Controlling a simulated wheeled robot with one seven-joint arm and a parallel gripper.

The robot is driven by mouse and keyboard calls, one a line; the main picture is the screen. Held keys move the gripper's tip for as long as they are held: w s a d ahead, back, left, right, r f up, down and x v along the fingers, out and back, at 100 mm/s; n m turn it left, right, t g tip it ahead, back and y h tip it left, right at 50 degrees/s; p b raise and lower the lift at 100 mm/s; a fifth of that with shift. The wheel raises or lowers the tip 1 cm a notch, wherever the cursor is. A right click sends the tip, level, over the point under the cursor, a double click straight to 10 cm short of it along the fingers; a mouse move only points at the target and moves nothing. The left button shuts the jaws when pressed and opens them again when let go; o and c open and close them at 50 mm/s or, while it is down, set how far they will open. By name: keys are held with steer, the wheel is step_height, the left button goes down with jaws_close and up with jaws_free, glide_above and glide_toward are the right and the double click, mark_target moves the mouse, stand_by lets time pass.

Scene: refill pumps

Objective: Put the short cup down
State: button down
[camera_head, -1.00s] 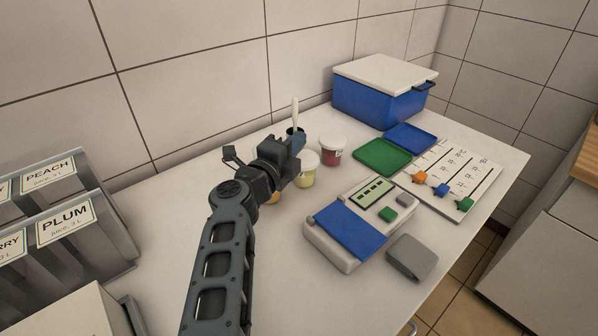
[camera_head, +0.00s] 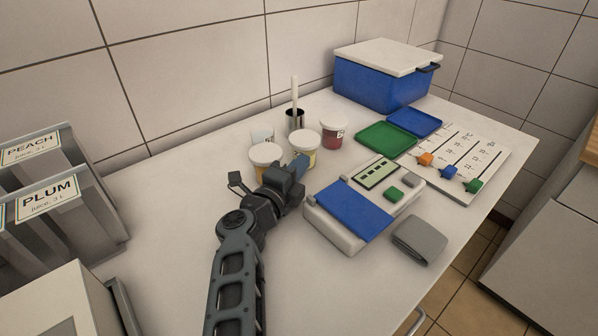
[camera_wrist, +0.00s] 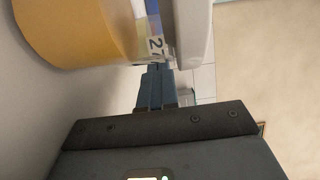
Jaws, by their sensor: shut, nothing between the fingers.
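Several small tubs stand grouped at the back of the table. One is orange with a white lid (camera_head: 266,154), one is yellow (camera_head: 305,143), one is red (camera_head: 333,134), and a pale one (camera_head: 262,134) stands behind the orange one. A dark metal cup (camera_head: 295,122) with a white stick stands behind them. Which of these is the short cup I cannot tell for sure. My gripper (camera_head: 301,163) is shut and empty, just in front of the tubs. In the wrist view its blue fingers (camera_wrist: 155,87) are together close to the orange tub (camera_wrist: 75,28), whose label partly shows.
A scale-like device (camera_head: 350,208) with a blue plate lies right of my gripper, with a grey block (camera_head: 419,239) beside it. Green (camera_head: 386,138) and blue (camera_head: 414,122) trays, a slider board (camera_head: 462,163) and a blue cooler (camera_head: 382,82) lie beyond. Juice dispensers (camera_head: 50,195) stand left.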

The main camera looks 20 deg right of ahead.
steer(key=shift+w, duration=0.3)
steer(key=shift+w, duration=0.1)
steer(key=shift+w+f+b, duration=0.1)
steer(key=shift+w+b, duration=0.15)
steer(key=shift+b, duration=0.2)
steer(key=shift+w+d+b, duration=0.1)
steer(key=shift+w+b, duration=0.2)
steer(key=shift+w, duration=0.3)
steer(key=shift+s, duration=0.1)
